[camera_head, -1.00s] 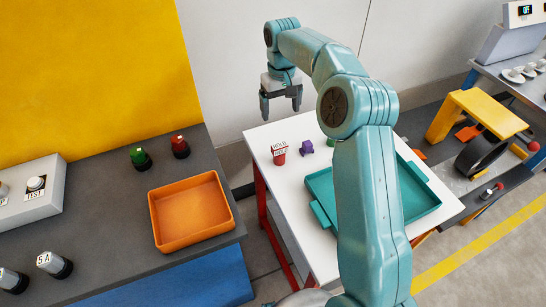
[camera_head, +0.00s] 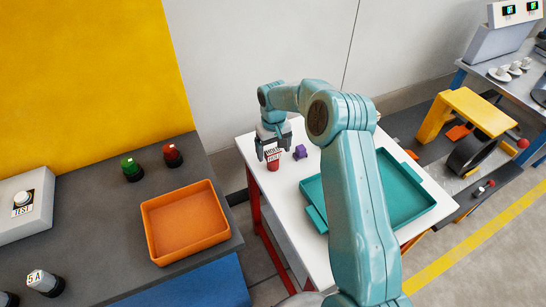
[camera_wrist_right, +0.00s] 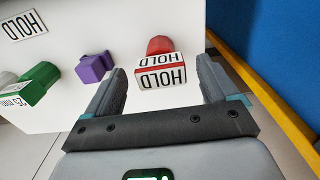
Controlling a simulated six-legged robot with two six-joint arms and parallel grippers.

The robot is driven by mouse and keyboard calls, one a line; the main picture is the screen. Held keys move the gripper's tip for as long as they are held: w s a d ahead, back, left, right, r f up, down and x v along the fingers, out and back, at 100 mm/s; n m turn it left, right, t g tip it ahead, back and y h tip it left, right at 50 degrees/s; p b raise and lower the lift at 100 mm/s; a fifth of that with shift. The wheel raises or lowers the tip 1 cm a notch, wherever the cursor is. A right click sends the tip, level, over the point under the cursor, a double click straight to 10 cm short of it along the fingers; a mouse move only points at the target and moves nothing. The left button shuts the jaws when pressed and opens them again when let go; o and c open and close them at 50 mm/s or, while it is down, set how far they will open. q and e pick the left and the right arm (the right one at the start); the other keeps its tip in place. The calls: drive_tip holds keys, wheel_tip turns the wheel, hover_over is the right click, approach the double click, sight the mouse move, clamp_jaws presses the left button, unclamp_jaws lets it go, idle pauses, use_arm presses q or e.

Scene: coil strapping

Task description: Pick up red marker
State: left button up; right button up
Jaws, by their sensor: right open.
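The red marker (camera_head: 273,164) stands on the white table near its far left corner. It carries a white plate printed HOLD. In the right wrist view the red marker (camera_wrist_right: 160,45) lies between the fingers, with its HOLD plate towards the camera. My right gripper (camera_head: 274,152) is above and around the marker, pointing down. In the right wrist view the fingers (camera_wrist_right: 162,78) are spread to either side of it, with gaps visible. My left gripper is not in view.
A purple piece (camera_head: 300,152) sits close to the right of the marker. A green marker (camera_wrist_right: 40,82) shows in the wrist view. A teal tray (camera_head: 405,190) occupies the table's right part. An orange tray (camera_head: 185,222) and red and green knobs are on the dark bench.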

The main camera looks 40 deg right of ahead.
wheel_tip(320, 180, down, 2)
drive_tip(key=shift+w, duration=0.15)
drive_tip(key=shift+r, duration=0.1)
drive_tip(key=c, duration=1.1)
drive_tip(key=shift+r, duration=0.1)
